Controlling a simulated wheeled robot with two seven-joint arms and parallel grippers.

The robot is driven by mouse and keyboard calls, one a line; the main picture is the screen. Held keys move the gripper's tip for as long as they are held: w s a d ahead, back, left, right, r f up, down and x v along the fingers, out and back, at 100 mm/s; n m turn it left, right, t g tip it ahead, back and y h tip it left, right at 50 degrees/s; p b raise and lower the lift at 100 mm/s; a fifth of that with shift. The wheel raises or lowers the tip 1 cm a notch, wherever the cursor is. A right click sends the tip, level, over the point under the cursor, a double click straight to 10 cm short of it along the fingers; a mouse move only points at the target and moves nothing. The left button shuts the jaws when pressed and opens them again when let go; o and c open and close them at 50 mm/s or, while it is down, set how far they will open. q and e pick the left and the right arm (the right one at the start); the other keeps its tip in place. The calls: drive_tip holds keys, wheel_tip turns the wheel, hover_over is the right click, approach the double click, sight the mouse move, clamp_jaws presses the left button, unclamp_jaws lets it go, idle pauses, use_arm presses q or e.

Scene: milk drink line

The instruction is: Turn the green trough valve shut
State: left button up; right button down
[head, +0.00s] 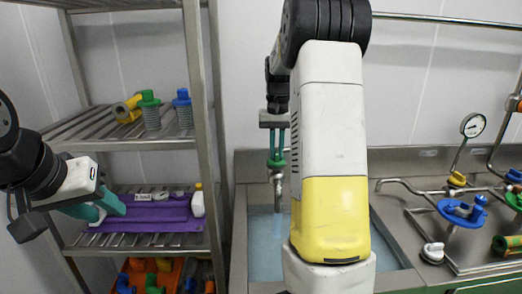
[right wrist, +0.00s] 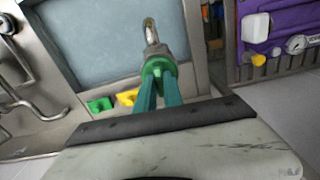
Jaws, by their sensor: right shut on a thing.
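The green trough valve (head: 276,162) sits on a metal tap (head: 278,188) over the trough of bluish water (head: 262,250). A paler streak shows on the water below the spout; I cannot tell if it is flow. My right gripper (head: 276,148) points down and is shut on the green valve. The right wrist view shows the valve (right wrist: 158,68) between the teal fingertips of the gripper (right wrist: 158,80), with the metal spout (right wrist: 150,30) beyond. My right arm hides part of the trough. My left gripper (head: 104,206) is at the rack, its teal fingers apart and empty.
A metal rack (head: 205,100) at the left holds green and blue fittings (head: 150,112), a purple mat (head: 150,218) with small items, and an orange bin (head: 138,278). At the right are a blue valve wheel (head: 462,212), a gauge (head: 473,125) and pipes by a second basin.

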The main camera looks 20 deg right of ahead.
drive_tip(key=m, duration=0.4)
drive_tip(key=shift+m, duration=0.4)
drive_tip(key=m, duration=0.9)
drive_tip(key=shift+m, duration=1.8)
drive_tip(key=c, duration=1.5)
unclamp_jaws()
drive_tip(key=shift+o, duration=0.2)
